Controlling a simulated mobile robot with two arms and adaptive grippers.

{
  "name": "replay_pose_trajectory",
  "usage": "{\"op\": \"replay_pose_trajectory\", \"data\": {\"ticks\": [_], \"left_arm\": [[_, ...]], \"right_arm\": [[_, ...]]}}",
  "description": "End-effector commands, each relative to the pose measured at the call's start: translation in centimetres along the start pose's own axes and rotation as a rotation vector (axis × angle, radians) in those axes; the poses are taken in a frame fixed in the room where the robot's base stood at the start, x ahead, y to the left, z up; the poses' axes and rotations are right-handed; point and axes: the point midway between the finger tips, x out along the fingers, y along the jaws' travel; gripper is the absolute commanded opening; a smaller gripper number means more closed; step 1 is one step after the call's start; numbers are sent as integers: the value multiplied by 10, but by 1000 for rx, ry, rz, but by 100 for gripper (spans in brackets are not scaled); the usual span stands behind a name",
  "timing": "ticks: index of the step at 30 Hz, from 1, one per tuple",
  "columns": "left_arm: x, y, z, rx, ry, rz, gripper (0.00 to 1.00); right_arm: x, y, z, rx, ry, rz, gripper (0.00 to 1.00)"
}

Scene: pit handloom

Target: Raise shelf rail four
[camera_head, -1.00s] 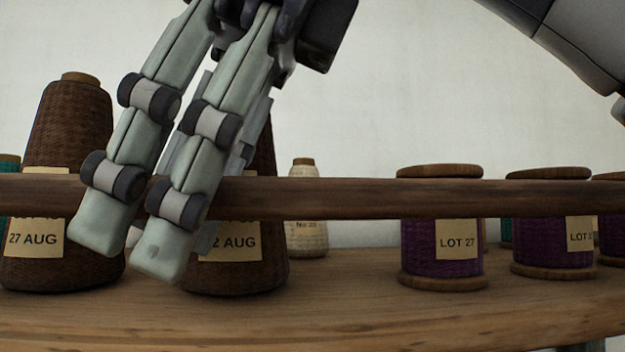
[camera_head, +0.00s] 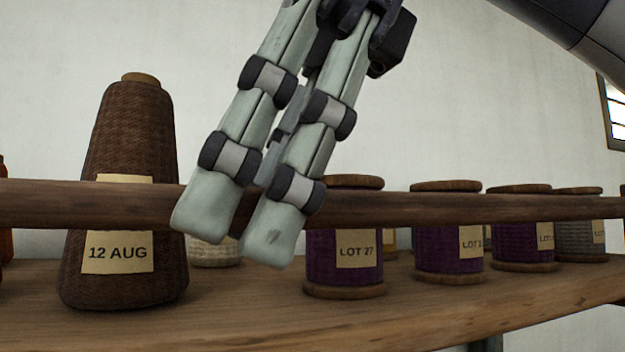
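The shelf rail (camera_head: 80,203) is a dark brown wooden bar running across the picture in front of the yarn on the shelf. I cannot tell its number. My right gripper (camera_head: 236,232) comes down from the top, its arm from the upper right. Two pale grey-green fingers hang side by side, slanting down to the left, and cross in front of the rail. Their tips reach just below it. The opposing finger is mostly hidden behind them, so I cannot tell whether the gripper is closed or whether it touches the rail. My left gripper is not in view.
A wooden shelf board (camera_head: 240,315) lies below the rail. It bears a brown cone (camera_head: 130,135) labelled 12 AUG, a cream cone (camera_head: 216,253), a purple spool (camera_head: 345,280) labelled LOT 27 and more spools to the right. A pale wall stands behind; a window (camera_head: 617,108) shows at right.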

Motion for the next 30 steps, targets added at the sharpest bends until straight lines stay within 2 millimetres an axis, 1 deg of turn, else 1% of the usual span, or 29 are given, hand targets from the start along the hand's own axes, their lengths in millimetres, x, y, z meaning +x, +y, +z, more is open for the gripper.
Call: {"op": "replay_pose_trajectory", "data": {"ticks": [1, 2, 9, 17, 27, 30], "left_arm": [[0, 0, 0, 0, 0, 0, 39], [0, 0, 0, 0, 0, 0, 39], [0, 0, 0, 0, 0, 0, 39], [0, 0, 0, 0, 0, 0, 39], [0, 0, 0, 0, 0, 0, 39], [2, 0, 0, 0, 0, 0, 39]], "right_arm": [[-4, 2, -9, 3, -1, -3, 39], [-6, 2, -13, 3, 0, -2, 39], [-12, 4, -27, 1, 1, 0, 39], [-13, 5, -30, -1, 0, 1, 39], [-13, 5, -30, -1, -1, 1, 39], [-12, 4, -27, -4, -21, -8, 39]]}}
